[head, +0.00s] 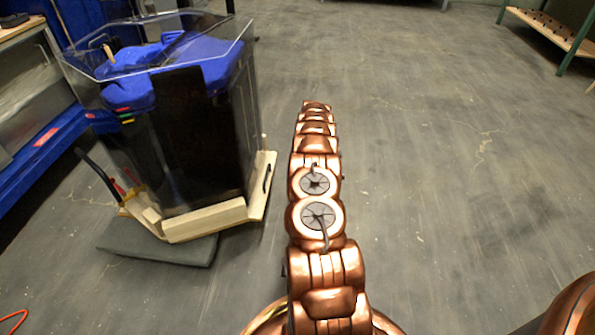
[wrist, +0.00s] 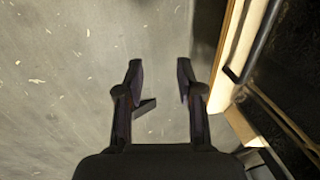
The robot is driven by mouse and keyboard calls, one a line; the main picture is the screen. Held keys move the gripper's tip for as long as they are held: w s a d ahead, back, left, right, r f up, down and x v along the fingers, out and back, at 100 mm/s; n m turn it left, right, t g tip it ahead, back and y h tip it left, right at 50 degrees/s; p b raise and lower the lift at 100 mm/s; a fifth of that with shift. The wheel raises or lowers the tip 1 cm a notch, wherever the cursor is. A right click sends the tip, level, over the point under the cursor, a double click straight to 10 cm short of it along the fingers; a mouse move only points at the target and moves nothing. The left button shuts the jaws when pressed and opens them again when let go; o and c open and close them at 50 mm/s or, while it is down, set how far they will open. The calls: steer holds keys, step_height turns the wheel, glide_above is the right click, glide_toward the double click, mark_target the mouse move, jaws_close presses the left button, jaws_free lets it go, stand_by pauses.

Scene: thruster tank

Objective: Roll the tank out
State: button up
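The tank (head: 215,95) stands at the left in the head view, a tall clear-walled box with a dark panel and blue parts inside. It sits on a light wooden base (head: 205,220) with a dark handle at its right side. In the wrist view the wooden edge (wrist: 232,45) and a dark bar (wrist: 262,45) run along the right. My gripper (wrist: 159,75) is open and empty over bare floor, just left of the wooden edge and apart from it. In the head view my arm reaches forward to the right of the tank; the fingers are hidden there.
A dark grey slab (head: 160,248) lies low under the front of the base. Blue shelving (head: 50,145) stands close at the far left. A green-legged bench (head: 545,28) is at the upper right. The grey floor (head: 430,130) in the middle and right is clear.

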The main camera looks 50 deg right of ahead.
step_height(320, 180, up, 11)
steer(key=s+d, duration=0.1)
steer(key=shift+s+d+r, duration=0.15)
steer(key=shift+s+r, duration=0.05)
steer(key=shift+s, duration=0.2)
